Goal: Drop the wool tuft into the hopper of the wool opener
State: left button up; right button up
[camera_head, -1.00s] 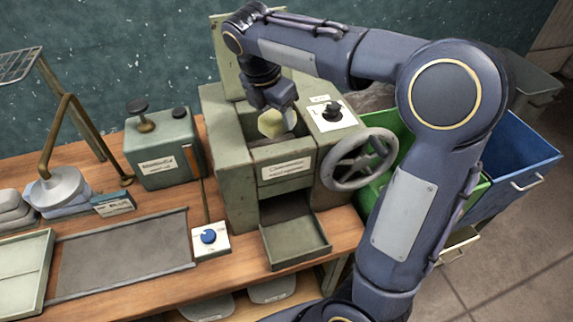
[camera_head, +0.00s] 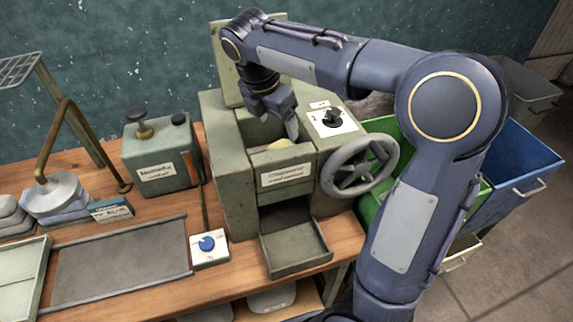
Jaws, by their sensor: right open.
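The wool opener (camera_head: 232,172) is a green-grey metal machine on the bench, with an open hopper (camera_head: 257,131) at its top. My left gripper is out of view.
The opener's handwheel (camera_head: 359,166) and black knob (camera_head: 332,117) are on its right side. An empty tray (camera_head: 295,248) sticks out below. A blue-button box (camera_head: 208,246) is at the front left. Green and blue bins (camera_head: 520,165) stand at the right.

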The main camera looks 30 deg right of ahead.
jog(key=v, duration=0.7)
jog(key=s+a+f+m+t+y, duration=0.2)
jog(key=s+f+m+y, duration=0.1)
jog(key=s+f+m, duration=0.4)
jog(key=s+a+f+m+t+y, duration=0.2)
jog(key=s+f+m, duration=0.5)
jog(key=s+m, duration=0.7)
jog(key=shift+s+a+f+m+t+y, duration=0.2)
jog(key=shift+s+a+m+t+y, duration=0.25)
jog(key=shift+m+y, duration=0.45)
jog(key=shift+w+a, duration=0.1)
jog(key=shift+w, duration=0.05)
